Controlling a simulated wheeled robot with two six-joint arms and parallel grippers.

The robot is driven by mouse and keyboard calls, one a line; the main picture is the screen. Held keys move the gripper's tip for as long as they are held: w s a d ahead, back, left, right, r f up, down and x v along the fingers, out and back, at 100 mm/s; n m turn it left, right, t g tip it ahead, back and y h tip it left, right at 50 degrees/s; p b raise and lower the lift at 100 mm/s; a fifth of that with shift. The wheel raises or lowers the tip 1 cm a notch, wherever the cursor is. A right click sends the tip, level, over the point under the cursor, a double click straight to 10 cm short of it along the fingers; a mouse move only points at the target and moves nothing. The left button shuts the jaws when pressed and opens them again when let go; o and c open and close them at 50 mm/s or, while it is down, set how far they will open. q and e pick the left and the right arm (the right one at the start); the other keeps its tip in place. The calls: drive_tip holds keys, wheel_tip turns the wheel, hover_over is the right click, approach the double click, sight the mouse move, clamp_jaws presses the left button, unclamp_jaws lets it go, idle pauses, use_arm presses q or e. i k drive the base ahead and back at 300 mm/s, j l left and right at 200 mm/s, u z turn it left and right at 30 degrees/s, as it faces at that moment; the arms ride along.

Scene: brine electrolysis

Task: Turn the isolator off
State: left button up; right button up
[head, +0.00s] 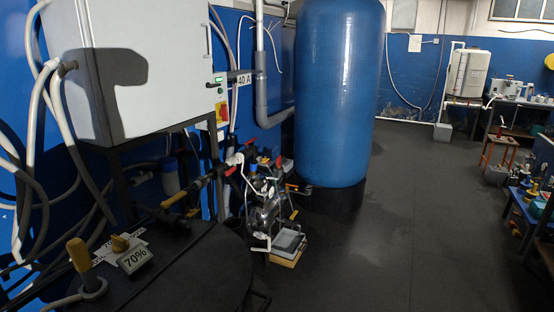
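The isolator (222,112) looks to be the small red and yellow switch on the narrow right side of the large white cabinet (150,45) at upper left. It is too small for me to read its knob position. Above it on the same side is a small green-lit part (219,79), beside a dark horizontal bar and a white "40 A" label (245,79). Neither of my grippers shows in the head view, and nothing is seen touching the isolator.
A dark round lid (185,265) with a "70%" tag (136,259) fills the lower left. Pipes and valves (262,195) stand below the cabinet, beside a tall blue tank (338,95). Cluttered benches line the right. The dark floor (385,245) between is clear.

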sight(223, 113)
drive_tip(key=i+l, duration=0.2)
drive_tip(key=l, duration=0.15)
drive_tip(key=i+l+u, duration=0.1)
drive_tip(key=l, duration=0.3)
drive_tip(key=i+l, duration=0.3)
drive_tip(key=i+l+u, duration=0.1)
drive_tip(key=l, duration=0.35)
drive_tip(key=i+l, duration=0.3)
drive_tip(key=l+u, duration=0.05)
drive_tip(key=l, duration=0.05)
